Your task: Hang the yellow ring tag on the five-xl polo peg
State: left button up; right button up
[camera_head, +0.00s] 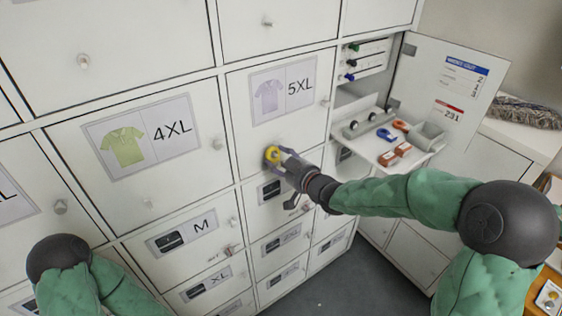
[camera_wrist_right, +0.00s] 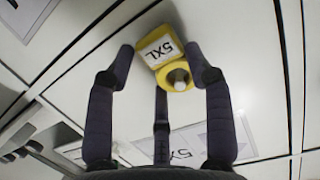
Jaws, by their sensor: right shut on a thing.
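The yellow ring tag (camera_head: 272,153) is at the lower left part of the 5XL polo door (camera_head: 290,129), which shows a lilac polo picture. My right gripper (camera_head: 279,155) is shut on the tag and holds it at the door front. In the right wrist view the tag (camera_wrist_right: 161,51) is labelled 5XL and sits between the fingers of the right gripper (camera_wrist_right: 162,58). A pale round peg end (camera_wrist_right: 178,78) shows inside the ring's hole, so the ring appears to be around the peg. How far along the peg it sits is unclear. My left gripper is out of view.
The 4XL polo door (camera_head: 180,160) is left of the 5XL one, with its own peg (camera_head: 148,204). Smaller M and XL drawers lie below. At the right, an open cabinet door (camera_head: 446,90) and a shelf (camera_head: 385,150) with small items stand near my right arm.

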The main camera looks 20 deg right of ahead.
jog(key=o, duration=0.9)
jog(key=shift+s, duration=0.1)
jog(key=v, duration=1.2)
jog(key=s+a+f+m+g+h, duration=0.1)
jog(key=a+f+m+g, duration=0.15)
jog(key=f, duration=1.05)
jog(key=s+a+f+m+g, duration=0.15)
jog(key=f+g, duration=0.25)
jog(key=f, duration=0.9)
jog(key=s+a+f+m+g, duration=0.1)
jog(key=s+a+f+g, duration=0.2)
jog(key=s+f, duration=0.6)
jog(key=s+a+f+m+g, duration=0.1)
jog(key=s+a+f+g, duration=0.3)
jog(key=s+f, duration=0.5)
notch_tip(320, 180, down, 3)
jog(key=shift+s+r+g, duration=0.25)
jog(key=shift+s+g, duration=0.1)
jog(key=shift+s, duration=0.05)
